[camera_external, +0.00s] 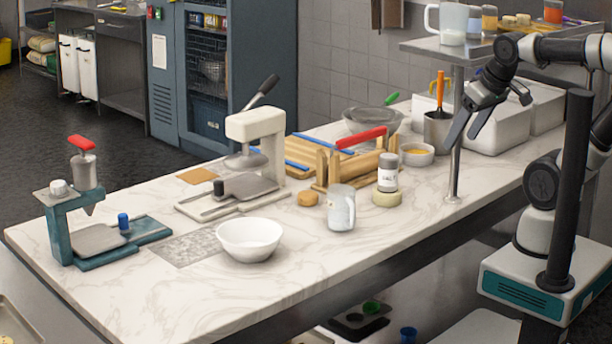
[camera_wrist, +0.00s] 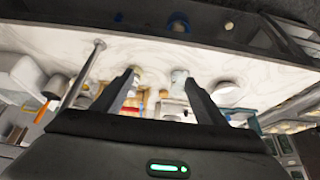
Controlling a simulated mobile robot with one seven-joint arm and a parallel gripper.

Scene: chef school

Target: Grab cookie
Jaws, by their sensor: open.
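A small round tan-brown piece that looks like the cookie (camera_external: 308,198) lies flat on the marble counter, left of the clear measuring jug (camera_external: 341,210) and in front of the wooden rack (camera_external: 322,170). In the wrist view a small orange-brown spot between the fingers (camera_wrist: 163,94) is probably the same piece, but it is too small to be sure. My gripper (camera_external: 460,138) is open and empty, high above the counter's right part near the metal post, well right of the cookie. Its two fingers also show spread apart in the wrist view (camera_wrist: 159,78).
A jar (camera_external: 388,173) and a pale round piece (camera_external: 386,199) stand right of the jug. A metal post (camera_external: 457,165) holds a shelf (camera_external: 435,48) close to my gripper. A white bowl (camera_external: 249,239) and a press (camera_external: 255,135) are further left. The counter's front edge is clear.

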